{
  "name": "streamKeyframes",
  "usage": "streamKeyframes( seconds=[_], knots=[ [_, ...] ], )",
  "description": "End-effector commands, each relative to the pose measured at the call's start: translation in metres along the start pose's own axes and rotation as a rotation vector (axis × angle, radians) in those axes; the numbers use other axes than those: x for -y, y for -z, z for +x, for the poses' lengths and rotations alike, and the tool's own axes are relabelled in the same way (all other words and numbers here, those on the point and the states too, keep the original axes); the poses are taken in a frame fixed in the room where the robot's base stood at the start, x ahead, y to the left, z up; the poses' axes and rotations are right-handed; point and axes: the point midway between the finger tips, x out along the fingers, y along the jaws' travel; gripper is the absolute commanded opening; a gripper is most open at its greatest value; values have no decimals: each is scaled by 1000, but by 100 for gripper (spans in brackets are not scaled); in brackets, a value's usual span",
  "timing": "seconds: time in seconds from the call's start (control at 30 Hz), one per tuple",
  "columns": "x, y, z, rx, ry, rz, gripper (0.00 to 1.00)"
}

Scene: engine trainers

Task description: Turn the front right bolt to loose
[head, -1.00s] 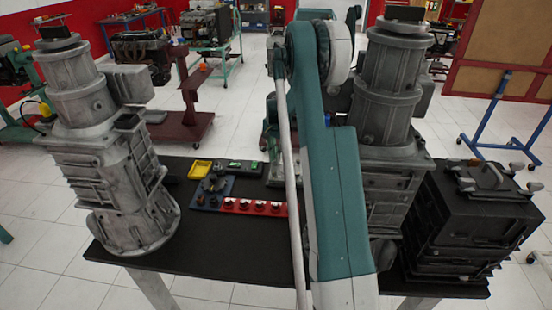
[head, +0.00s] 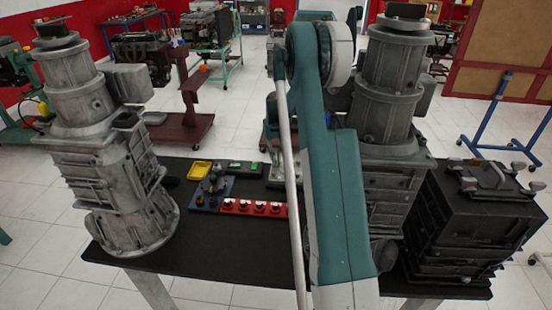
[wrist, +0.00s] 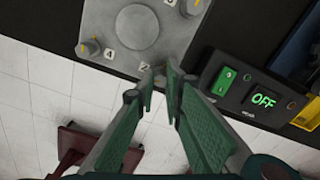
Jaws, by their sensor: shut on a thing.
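In the wrist view a grey metal plate (wrist: 180,38) carries a round raised disc (wrist: 137,27) and bolts near its corners. One bolt (wrist: 88,48) with a yellow mark stands by the label 4, and another bolt (wrist: 193,7) shows at the top edge by the label 3. My gripper (wrist: 165,74) has its green fingers closed together at the plate's edge, beside the label 2. It is shut on the bolt there, which the fingertips mostly hide. In the head view my arm hides the gripper and most of the plate.
A control box with a lit OFF display (wrist: 263,100) and a green switch (wrist: 224,81) lies close beside my fingers. On the black table (head: 200,250) are a red strip (head: 253,208) and a yellow tray (head: 200,169). Large grey housings (head: 105,170) stand either side.

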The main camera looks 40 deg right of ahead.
Motion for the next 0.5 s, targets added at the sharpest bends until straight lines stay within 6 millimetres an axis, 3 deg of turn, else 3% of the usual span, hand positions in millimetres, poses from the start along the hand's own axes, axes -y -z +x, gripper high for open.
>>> streamKeyframes(
  seconds=[0.5],
  knots=[
    [1, 1, -1, -2, 1, -93, 0]
  ],
)
